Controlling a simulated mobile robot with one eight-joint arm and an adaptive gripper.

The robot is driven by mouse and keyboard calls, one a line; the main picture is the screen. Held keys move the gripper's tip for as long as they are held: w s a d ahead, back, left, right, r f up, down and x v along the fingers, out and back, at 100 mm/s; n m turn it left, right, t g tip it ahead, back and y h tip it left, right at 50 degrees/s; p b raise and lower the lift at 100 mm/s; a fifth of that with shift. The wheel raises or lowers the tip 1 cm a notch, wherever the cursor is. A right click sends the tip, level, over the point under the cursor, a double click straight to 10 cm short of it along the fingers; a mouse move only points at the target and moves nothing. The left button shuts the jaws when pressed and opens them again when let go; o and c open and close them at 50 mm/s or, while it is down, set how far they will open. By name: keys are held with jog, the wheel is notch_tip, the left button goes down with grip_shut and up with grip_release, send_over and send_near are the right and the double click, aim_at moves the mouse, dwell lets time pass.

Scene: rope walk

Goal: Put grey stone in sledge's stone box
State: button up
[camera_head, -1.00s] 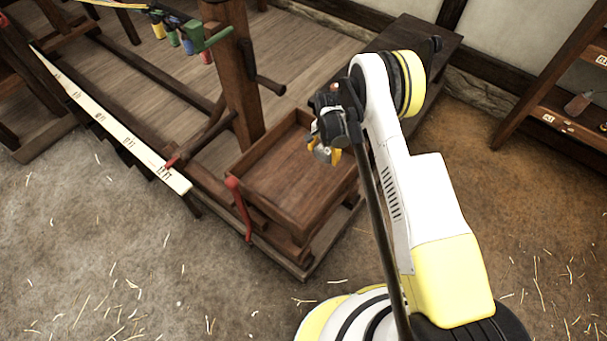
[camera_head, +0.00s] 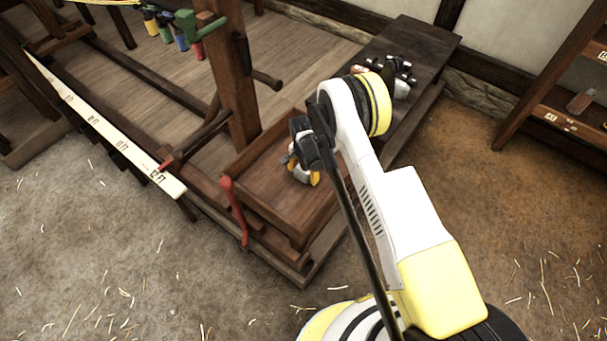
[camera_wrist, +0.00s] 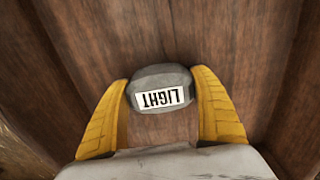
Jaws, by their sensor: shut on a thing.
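My gripper (camera_head: 308,180) is over the open wooden stone box (camera_head: 268,216) of the sledge, with its fingers low inside the walls in the head view. In the wrist view, my two yellow fingers (camera_wrist: 162,92) are shut on a grey stone (camera_wrist: 160,78), one on each side of it. The stone has a white label reading LIGHT, upside down in this view. Brown planks lie beneath it; whether it touches them I cannot tell. In the head view the stone cannot be made out from the gripper.
A red lever (camera_head: 234,208) stands at the box's left front edge. A wooden post (camera_head: 240,90) with a handle rises behind the box. A dark bench (camera_head: 425,50) bears black and metal items at the back. A white marked board (camera_head: 105,130) runs along the left.

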jog(key=o, duration=1.4)
jog(key=shift+f, duration=0.15)
jog(key=shift+o, duration=0.2)
